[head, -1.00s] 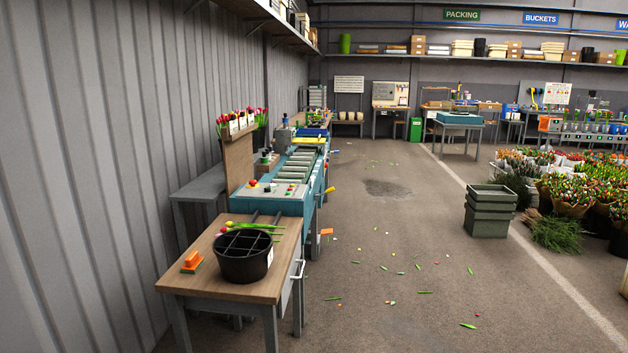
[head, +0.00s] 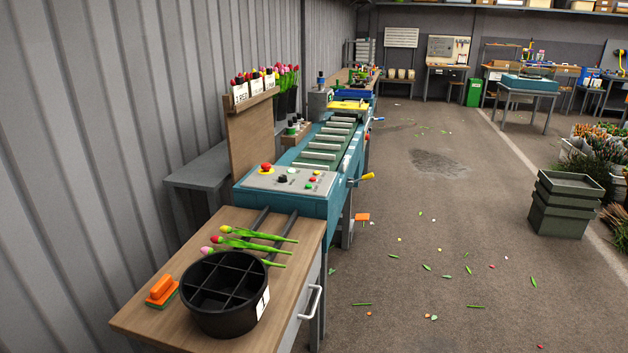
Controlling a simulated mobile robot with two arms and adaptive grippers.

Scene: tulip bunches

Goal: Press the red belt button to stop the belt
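The belt machine (head: 290,205) is a long teal unit along the wall, left of the middle in the head view. Its grey control panel (head: 292,180) is on the near end. On the panel are a large red mushroom button on a yellow base (head: 266,168), a black knob (head: 282,178), and small red (head: 313,180) and green (head: 309,186) buttons. I cannot tell from labels which red one is the belt button. The belt (head: 327,143) carries several pale crossbars. Neither of my grippers is in view.
Grey-green crates (head: 565,205) stand at right. The floor (head: 430,260) between is open, with scattered leaves and petals.

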